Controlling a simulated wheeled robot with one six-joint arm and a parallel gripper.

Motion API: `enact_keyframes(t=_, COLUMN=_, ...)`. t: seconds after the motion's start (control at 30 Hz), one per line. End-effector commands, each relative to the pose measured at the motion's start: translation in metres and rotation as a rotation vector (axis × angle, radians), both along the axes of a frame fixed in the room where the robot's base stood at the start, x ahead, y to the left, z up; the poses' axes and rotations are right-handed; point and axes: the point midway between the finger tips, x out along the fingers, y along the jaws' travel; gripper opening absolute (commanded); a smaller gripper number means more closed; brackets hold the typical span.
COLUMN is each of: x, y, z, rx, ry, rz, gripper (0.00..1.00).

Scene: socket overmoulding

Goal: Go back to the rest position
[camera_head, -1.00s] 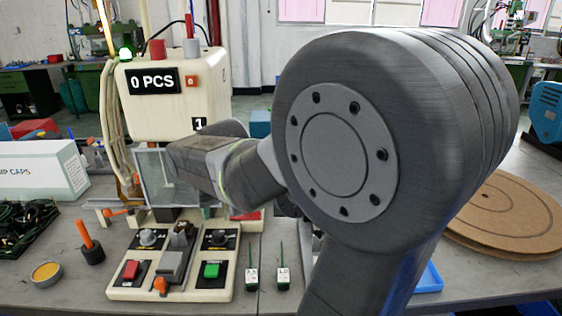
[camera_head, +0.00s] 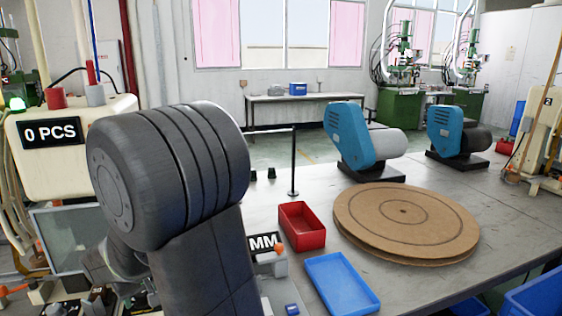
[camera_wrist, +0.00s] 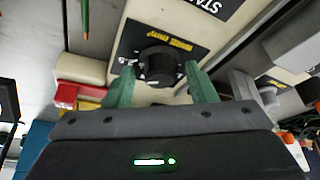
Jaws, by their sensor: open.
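My gripper (camera_wrist: 160,72) shows in the wrist view with its two green fingers spread apart. Nothing is held between them. A black round knob (camera_wrist: 158,66) on a cream control panel (camera_wrist: 186,98) appears between the fingers; I cannot tell how far it is from them. In the head view my arm is bent at the lower left and the gripper is hidden behind it. The cream machine with the "0 PCS" display (camera_head: 52,133) stands just left of my arm.
A red tray (camera_head: 301,238) and a blue tray (camera_head: 341,283) lie right of my arm. A brown round disc stack (camera_head: 405,222) and two blue machines (camera_head: 347,135) (camera_head: 451,129) stand farther right. Bare table shows around them.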

Motion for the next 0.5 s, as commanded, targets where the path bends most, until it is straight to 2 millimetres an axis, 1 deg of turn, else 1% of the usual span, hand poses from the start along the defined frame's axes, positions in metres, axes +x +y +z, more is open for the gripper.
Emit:
enact_keyframes(t=0.3, x=-0.001, y=0.000, z=0.002, rx=0.001, ry=0.000, rz=-0.001, gripper=0.51)
enact_keyframes(t=0.37, x=-0.001, y=-0.001, z=0.006, rx=0.001, ry=-0.001, rz=-0.003, gripper=0.51)
enact_keyframes(t=0.5, x=-0.005, y=-0.005, z=0.022, rx=0.003, ry=-0.002, rz=-0.004, gripper=0.51)
